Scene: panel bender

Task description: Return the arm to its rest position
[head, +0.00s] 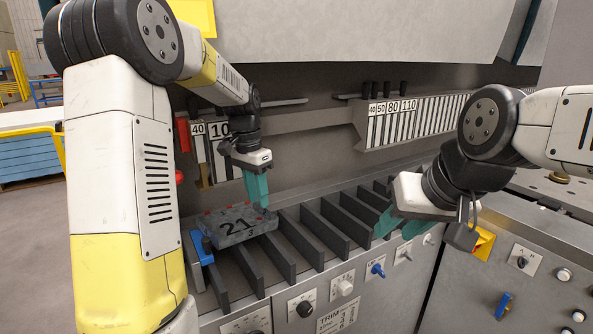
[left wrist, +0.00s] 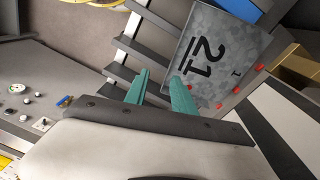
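My left gripper (head: 257,190) points down over the slatted rack, just behind and right of a grey block marked 21 (head: 238,226). Its two teal fingers, also seen in the left wrist view (left wrist: 160,90), stand apart with nothing between them. In that view the block (left wrist: 208,50) lies beyond the right finger, and I cannot tell whether they touch. My right gripper (head: 398,226) is at the right part of the rack, its teal fingers apart and no object seen between them. My left arm bends in from the left foreground; my right arm comes in from the right.
The rack's dark slats (head: 322,228) run along the machine front, with a blue piece (head: 202,248) at the left end. Numbered tool segments (head: 392,122) hang behind. Knobs and switches (head: 345,287) line the panel below. A yellow part (head: 483,245) is near my right gripper.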

